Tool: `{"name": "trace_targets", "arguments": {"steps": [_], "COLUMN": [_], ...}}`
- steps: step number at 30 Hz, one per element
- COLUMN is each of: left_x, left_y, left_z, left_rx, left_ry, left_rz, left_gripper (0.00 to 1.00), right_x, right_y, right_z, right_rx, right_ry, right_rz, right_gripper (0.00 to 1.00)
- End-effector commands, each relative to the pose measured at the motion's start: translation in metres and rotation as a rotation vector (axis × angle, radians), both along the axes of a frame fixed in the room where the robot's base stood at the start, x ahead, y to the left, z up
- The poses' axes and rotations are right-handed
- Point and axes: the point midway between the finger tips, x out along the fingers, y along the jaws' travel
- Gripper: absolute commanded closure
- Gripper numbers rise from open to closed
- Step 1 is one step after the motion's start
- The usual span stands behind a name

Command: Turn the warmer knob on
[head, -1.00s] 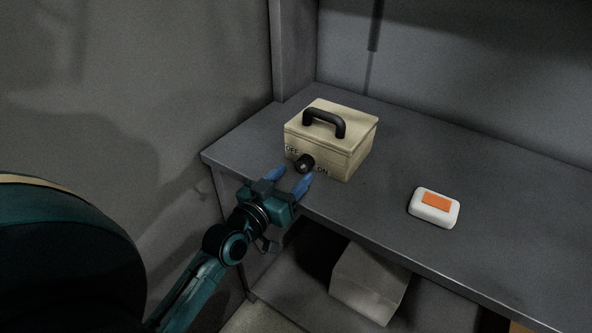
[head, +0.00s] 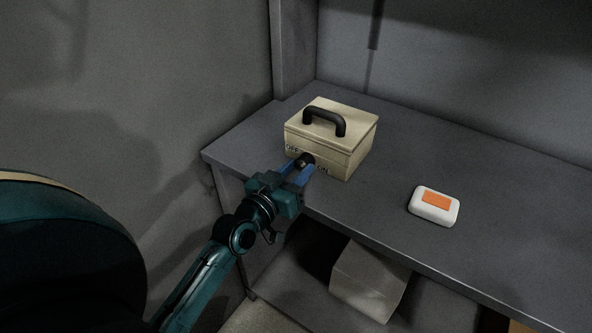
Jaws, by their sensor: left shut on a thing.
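The warmer (head: 352,158) is a cream box with a black handle on its lid. It stands on the grey shelf near its left front corner. Its black knob (head: 307,158) is on the front face, between the words OFF on the left and ON on the right. My left gripper (head: 300,168) is at the front of the box, its blue fingers on either side of the knob and shut on it. The fingers partly hide the knob, and its pointer position cannot be made out. My right gripper is not in view.
A white rounded case (head: 434,217) with an orange label lies on the shelf (head: 480,200) to the right. A pale box (head: 368,282) is on the lower level. A wall is close on the left. The shelf is clear between the warmer and the case.

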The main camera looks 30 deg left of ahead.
Motion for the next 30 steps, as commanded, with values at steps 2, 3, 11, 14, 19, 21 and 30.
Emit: {"name": "trace_targets", "arguments": {"steps": [2, 3, 11, 14, 19, 21, 30], "left_x": [0.0, 0.0, 0.0, 0.0, 0.0, 0.0, 0.0], "left_y": [0.0, 0.0, 0.0, 0.0, 0.0, 0.0, 0.0], "left_z": [0.0, 0.0, 0.004, 0.003, 0.0, 0.0, 0.0], "left_rx": [0.0, 0.001, 0.225, 0.319, 0.376, 0.375, 0.372], "left_ry": [0.0, 0.0, -0.012, -0.02, -0.029, -0.029, -0.028], "left_rz": [0.0, 0.0, -0.002, -0.001, 0.0, 0.0, 0.0], "left_gripper": [0.91, 0.91, 0.91, 0.91, 0.91, 0.91, 0.55], "right_x": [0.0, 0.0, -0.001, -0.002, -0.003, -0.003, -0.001], "right_y": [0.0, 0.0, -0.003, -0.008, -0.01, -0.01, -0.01], "right_z": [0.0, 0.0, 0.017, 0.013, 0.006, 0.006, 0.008], "right_rx": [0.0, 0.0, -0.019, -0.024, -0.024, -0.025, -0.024], "right_ry": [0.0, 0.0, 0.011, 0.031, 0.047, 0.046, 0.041], "right_rz": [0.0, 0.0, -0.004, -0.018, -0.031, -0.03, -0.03], "right_gripper": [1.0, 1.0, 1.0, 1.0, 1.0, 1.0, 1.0]}}
